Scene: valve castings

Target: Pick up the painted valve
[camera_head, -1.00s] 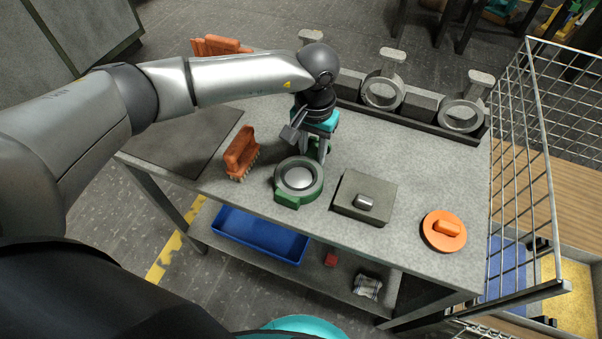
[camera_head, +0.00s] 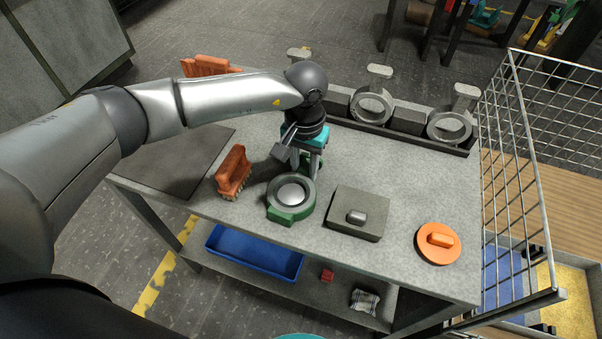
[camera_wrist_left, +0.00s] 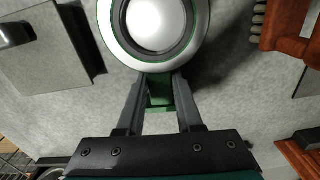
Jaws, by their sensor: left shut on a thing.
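The painted valve (camera_head: 291,198) is a round grey ring with a pale domed middle and green paint around its body. It appears to rest on the grey bench, with a green block at its front in the head view. My left gripper (camera_head: 309,168) points down at the valve's far side. In the left wrist view, its two fingers (camera_wrist_left: 160,92) are shut on a green stub of the valve (camera_wrist_left: 155,22), one finger on each side. The tips are partly hidden behind the ring in the head view. My right gripper is not in view.
On the bench (camera_head: 390,170) are a rust-red brush (camera_head: 234,172), a grey block with a metal knob (camera_head: 358,213) and an orange disc (camera_head: 438,244). Grey ring castings (camera_head: 372,104) stand in a rack behind. A wire cage (camera_head: 515,180) borders the right. A blue tray (camera_head: 255,252) lies below.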

